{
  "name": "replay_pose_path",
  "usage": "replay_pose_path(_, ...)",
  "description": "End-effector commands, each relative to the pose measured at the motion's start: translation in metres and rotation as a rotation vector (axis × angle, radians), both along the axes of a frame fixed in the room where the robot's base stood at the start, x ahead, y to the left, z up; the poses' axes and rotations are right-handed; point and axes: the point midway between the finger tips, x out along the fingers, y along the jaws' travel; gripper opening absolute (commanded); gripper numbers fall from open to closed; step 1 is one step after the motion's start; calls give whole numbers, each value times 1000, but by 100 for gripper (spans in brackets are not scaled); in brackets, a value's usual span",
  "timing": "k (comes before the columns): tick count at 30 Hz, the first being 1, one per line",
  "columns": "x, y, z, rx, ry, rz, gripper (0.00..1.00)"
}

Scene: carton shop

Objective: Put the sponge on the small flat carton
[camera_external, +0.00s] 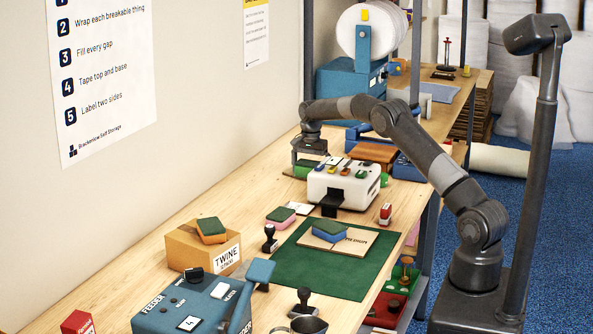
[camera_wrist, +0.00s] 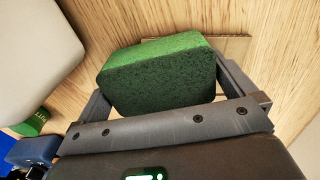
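A green sponge (camera_wrist: 160,80) lies between the two fingers of my gripper (camera_wrist: 160,85) in the wrist view. The fingers are wide apart, one on each side of it; I cannot tell whether they press on it. A flat tan piece of card (camera_wrist: 236,46) shows partly behind the sponge. In the external view my gripper (camera_external: 309,152) is low over the far part of the bench, above a green thing (camera_external: 304,168). A flat carton (camera_external: 352,243) lies on the green mat, with a blue and green sponge (camera_external: 328,231) on it.
A white machine (camera_external: 343,187) stands close to my gripper, on its near side. A twine box (camera_external: 190,248) carries an orange and green sponge (camera_external: 211,230). A pink and green sponge (camera_external: 281,217) and stamps (camera_external: 269,240) stand by the mat (camera_external: 300,275). The mat's near part is clear.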

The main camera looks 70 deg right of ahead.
Motion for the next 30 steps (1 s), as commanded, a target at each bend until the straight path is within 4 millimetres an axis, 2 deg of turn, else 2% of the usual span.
replay_pose_path(8,0,0,5,0,-1,0,100)
replay_pose_path(11,0,0,18,-1,-2,0,100)
replay_pose_path(22,1,0,96,-1,-3,1,100)
replay_pose_path(30,0,0,121,0,0,0,100)
